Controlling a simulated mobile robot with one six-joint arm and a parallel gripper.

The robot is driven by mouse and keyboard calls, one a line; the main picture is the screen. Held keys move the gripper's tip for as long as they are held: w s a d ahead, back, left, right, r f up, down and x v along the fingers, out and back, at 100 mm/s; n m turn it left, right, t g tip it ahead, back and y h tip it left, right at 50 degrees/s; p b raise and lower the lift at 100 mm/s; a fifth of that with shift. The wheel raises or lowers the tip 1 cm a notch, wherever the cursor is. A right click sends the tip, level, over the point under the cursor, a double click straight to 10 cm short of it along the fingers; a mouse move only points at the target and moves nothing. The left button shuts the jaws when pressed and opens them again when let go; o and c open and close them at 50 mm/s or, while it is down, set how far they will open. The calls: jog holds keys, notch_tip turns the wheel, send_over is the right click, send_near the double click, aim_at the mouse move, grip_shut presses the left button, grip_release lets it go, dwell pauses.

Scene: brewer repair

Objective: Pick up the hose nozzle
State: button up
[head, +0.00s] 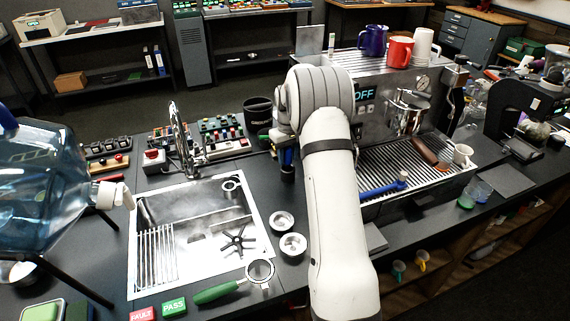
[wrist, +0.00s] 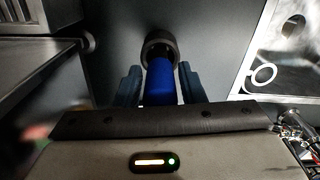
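A blue cylinder with a black round collar, which looks like the hose nozzle (wrist: 160,82), is between the two fingers of my gripper (wrist: 160,80) in the wrist view. The fingers stand close on both sides of the blue body; whether they touch it cannot be made out. In the head view my gripper (head: 286,150) points down at the counter between the sink and the espresso machine. The dark lower end of the nozzle (head: 287,174) shows below the fingers. The rest of it is hidden by the fingers and my arm.
The espresso machine (head: 385,110) stands right of my gripper, with a blue-handled brush (head: 384,189) on its drip tray. The sink (head: 150,283) with a faucet (head: 181,140) is to the left. A black cup (head: 258,110) stands behind. Two small metal baskets (head: 292,244) lie in front.

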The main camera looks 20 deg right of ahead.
grip_shut()
jog(key=shift+r, duration=0.15)
notch_tip(320, 180, up, 34)
jog(key=p, duration=0.6)
dwell(0.9)
